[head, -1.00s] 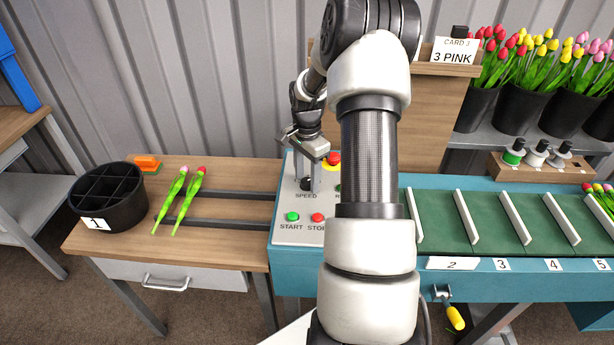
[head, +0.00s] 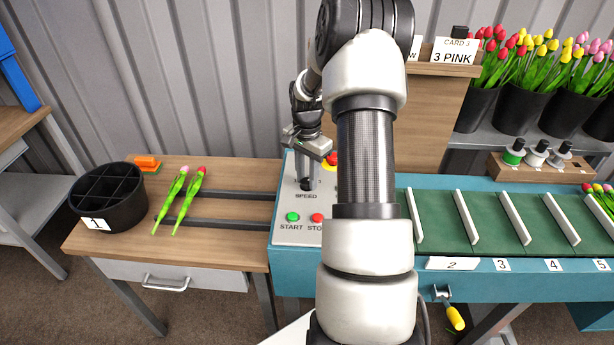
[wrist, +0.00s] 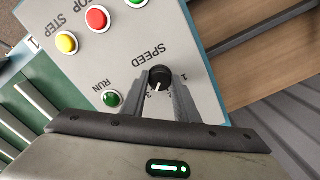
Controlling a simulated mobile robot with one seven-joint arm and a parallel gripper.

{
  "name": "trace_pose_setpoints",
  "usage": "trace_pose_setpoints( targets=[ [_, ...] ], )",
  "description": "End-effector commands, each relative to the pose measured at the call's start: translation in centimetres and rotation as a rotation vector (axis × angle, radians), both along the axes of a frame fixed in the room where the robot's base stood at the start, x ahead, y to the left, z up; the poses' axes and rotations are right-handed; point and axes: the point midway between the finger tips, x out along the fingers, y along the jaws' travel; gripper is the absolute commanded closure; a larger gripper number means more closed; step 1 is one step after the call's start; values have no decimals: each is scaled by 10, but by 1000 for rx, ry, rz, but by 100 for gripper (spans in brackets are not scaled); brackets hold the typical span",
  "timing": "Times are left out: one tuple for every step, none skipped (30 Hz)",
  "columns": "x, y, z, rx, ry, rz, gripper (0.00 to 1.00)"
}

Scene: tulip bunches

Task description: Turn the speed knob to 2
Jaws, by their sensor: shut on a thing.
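The black speed knob (wrist: 160,76) sits on the pale control panel (head: 287,235) above the printed word SPEED (wrist: 149,57). Its white pointer line points toward the lower edge of the wrist view, slightly left. A "1" shows to the knob's right; another numeral at its lower left is partly hidden and hard to read. My gripper (wrist: 161,80) is shut on the knob, with one grey finger on each side. In the head view my gripper (head: 307,182) reaches down onto the knob, mostly covering it.
The green start button (head: 292,216) and red stop button (head: 317,217) lie in front of the knob. A green run button (wrist: 112,98) is close beside the left finger in the wrist view. A red emergency button (head: 332,159) stands behind.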

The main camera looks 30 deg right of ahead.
Motion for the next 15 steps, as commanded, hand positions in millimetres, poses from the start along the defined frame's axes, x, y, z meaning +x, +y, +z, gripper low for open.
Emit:
trace_pose_setpoints(
  targets=[
    [1,0,1,-1,-1,41,95],
    [1,0,1,-1,0,68,95],
    [1,0,1,-2,-1,105,95],
    [1,0,1,-2,-1,134,95],
    [1,0,1,-1,-1,163,95],
    [1,0,1,-1,-1,200,95],
    [1,0,1,-1,-1,228,95],
    [1,0,1,-1,-1,257,95],
    [1,0,1,-1,-1,295,95],
    [1,0,1,-1,-2,323,95],
    [1,0,1,-1,-2,352,95],
    [1,0,1,-2,-1,389,95],
    [1,0,1,-1,-2,417,95],
    [1,0,1,-1,-2,444,95],
    [1,0,1,-1,-2,480,95]
  ],
)
